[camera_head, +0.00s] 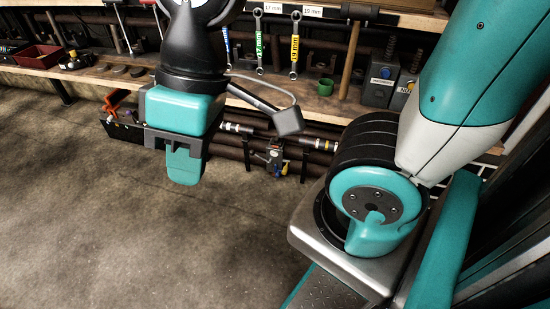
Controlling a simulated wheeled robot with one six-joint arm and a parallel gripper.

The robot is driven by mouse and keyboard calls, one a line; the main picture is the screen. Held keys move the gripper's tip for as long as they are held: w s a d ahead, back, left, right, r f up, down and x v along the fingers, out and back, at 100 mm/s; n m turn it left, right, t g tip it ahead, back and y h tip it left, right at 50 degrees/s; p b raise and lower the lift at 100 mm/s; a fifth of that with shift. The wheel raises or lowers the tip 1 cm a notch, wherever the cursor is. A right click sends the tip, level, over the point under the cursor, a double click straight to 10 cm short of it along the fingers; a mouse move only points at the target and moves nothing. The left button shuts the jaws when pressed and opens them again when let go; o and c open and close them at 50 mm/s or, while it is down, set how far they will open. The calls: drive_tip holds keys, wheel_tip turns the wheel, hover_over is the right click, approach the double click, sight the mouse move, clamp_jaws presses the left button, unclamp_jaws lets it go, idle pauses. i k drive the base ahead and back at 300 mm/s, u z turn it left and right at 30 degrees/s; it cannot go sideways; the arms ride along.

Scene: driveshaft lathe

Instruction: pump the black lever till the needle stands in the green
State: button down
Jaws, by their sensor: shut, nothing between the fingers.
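My gripper (185,166), teal with a black bracket, points down over the open floor in front of the bench. Its fingers are together, with nothing seen between them. It is apart from everything around it. I cannot make out for certain a black lever, or a gauge with a needle and a green zone. A small dark unit (276,158) with blue and red parts sits low at the pipes under the bench, to the right of my gripper. It is too small to tell what it is.
A workbench (320,104) runs along the back, with pipes under it. On it are a green cup (325,87), a grey box (380,88) and a red tray (39,56). Wrenches (259,45) hang above. A dark toolbox (118,130) stands below. The floor (90,225) is clear.

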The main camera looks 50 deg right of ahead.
sight(252, 152)
drive_tip(key=u, duration=0.3)
drive_tip(key=i, duration=1.15)
drive_tip(key=z, duration=1.4)
